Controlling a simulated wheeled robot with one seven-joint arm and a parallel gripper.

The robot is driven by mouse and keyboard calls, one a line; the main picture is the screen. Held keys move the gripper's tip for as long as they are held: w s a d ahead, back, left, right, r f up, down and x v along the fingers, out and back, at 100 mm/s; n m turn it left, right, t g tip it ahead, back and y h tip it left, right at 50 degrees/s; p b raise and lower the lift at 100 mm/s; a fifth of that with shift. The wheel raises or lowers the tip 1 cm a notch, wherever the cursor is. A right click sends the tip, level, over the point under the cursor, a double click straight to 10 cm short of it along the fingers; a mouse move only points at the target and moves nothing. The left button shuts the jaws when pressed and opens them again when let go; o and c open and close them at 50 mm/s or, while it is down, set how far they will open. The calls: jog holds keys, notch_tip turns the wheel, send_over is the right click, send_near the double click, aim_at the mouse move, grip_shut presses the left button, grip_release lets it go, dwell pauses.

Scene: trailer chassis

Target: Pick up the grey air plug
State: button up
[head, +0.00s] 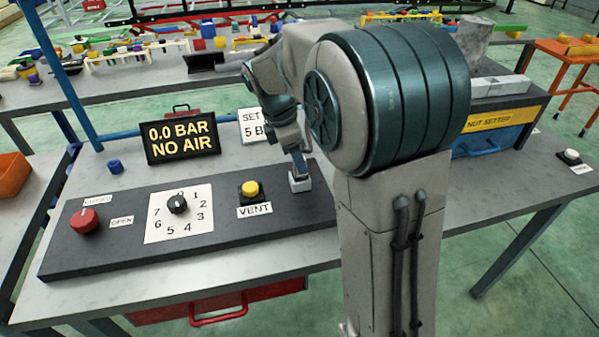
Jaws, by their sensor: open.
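My gripper (298,172) points down over the right part of the dark control panel, partly behind my own arm. By its look it is open, though its fingers are small and hard to make out. A small pale grey block-like shape (300,184) shows at its lower end, at the panel's surface. I cannot tell whether this is the grey air plug or part of the fingertips. No other grey plug can be made out; my arm hides part of the bench on the right.
The dark panel (240,236) carries a red knob (85,221), a black dial (177,204) and a yellow vent button (251,188). Behind it stand a "0.0 BAR NO AIR" display (181,139) and a set-pressure sign (252,127). A blue cylinder (115,167) stands at left.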

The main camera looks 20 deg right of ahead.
jog(key=x, duration=0.3)
jog(key=shift+s+d+f, duration=0.15)
jog(key=shift+f, duration=0.15)
jog(key=c, duration=1.1)
jog(key=shift+c, duration=0.2)
